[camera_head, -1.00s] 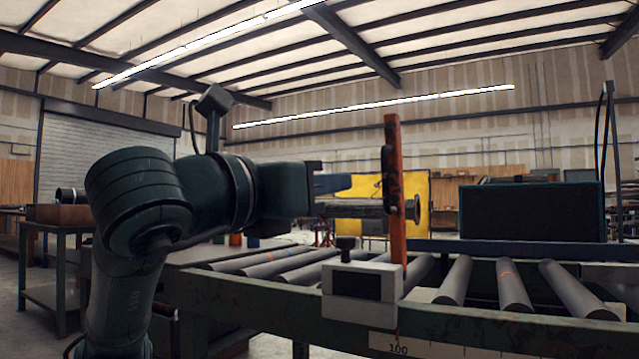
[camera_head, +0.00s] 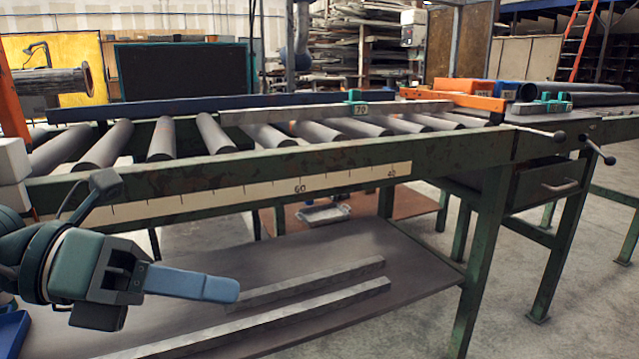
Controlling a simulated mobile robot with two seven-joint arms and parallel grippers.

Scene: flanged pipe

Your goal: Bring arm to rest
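My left gripper (camera_head: 195,283) is at the lower left, in front of the roller stand and above its lower shelf. Its blue fingers point right and overlap in this view, so I cannot tell whether there is a gap between them. Nothing shows held beyond the fingertips. The dark flanged pipe (camera_head: 50,82) is at the upper left with its flange to the right, well apart from the gripper. Its left end is cut off by the picture edge. An orange upright (camera_head: 12,98) stands beside it. My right gripper is not in view.
The roller stand's green scaled rail (camera_head: 240,185) runs across the middle. Two long metal bars (camera_head: 270,320) lie on its lower shelf (camera_head: 400,250). A dark panel (camera_head: 180,72) stands behind the rollers. Open floor (camera_head: 590,300) is at the right.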

